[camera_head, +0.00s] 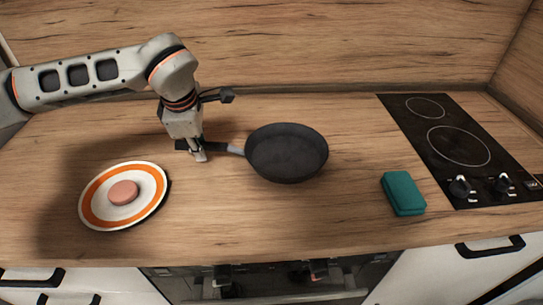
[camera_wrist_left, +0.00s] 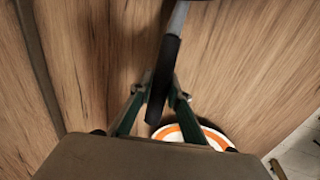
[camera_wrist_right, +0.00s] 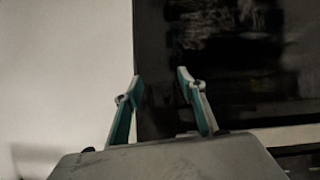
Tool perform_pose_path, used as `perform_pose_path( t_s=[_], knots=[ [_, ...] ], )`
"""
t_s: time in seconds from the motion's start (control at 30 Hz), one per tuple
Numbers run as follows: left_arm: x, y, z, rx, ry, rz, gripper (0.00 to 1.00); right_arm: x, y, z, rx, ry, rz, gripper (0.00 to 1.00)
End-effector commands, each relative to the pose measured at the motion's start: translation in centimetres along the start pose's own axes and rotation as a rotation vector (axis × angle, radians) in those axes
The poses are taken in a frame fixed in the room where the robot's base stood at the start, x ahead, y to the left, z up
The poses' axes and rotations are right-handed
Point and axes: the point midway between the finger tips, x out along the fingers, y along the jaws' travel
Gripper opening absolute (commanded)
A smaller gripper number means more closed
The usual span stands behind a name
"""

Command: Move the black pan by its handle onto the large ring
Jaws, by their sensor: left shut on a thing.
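The black pan (camera_head: 287,152) stands on the wooden counter near the middle of the head view, its handle pointing left. My left gripper (camera_head: 200,153) is shut on the pan's handle, and the dark handle (camera_wrist_left: 165,70) shows between its fingers in the left wrist view. The large ring (camera_head: 458,146) is marked on the black hob (camera_head: 415,130) at the right, apart from the pan. My right gripper (camera_wrist_right: 158,84) shows only in the right wrist view, open with nothing between its fingertips, in front of a dark panel.
A white plate with an orange band (camera_head: 98,215) lies left of the pan, with a pinkish round piece (camera_head: 123,192) on it. A teal block (camera_head: 403,193) lies between the pan and the hob's front corner. Knobs (camera_head: 461,187) stand on the hob's front. The counter behind the block is clear.

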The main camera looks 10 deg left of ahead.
Motion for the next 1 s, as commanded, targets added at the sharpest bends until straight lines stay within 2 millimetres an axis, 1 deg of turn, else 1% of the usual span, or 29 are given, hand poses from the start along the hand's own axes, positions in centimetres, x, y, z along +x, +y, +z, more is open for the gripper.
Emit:
perform_pose_path(
  t_s=[0.47,1.0],
  knots=[
    [-0.4,0.3,0.1,-0.003,-0.005,0.009,0.00,-0.1,0.0,-0.1,0.000,0.000,0.000,0.40],
    [-2.3,0.9,0.1,-0.002,-0.004,0.008,0.00,-0.8,0.4,-2.0,-0.003,0.015,0.003,0.40]
  ],
)
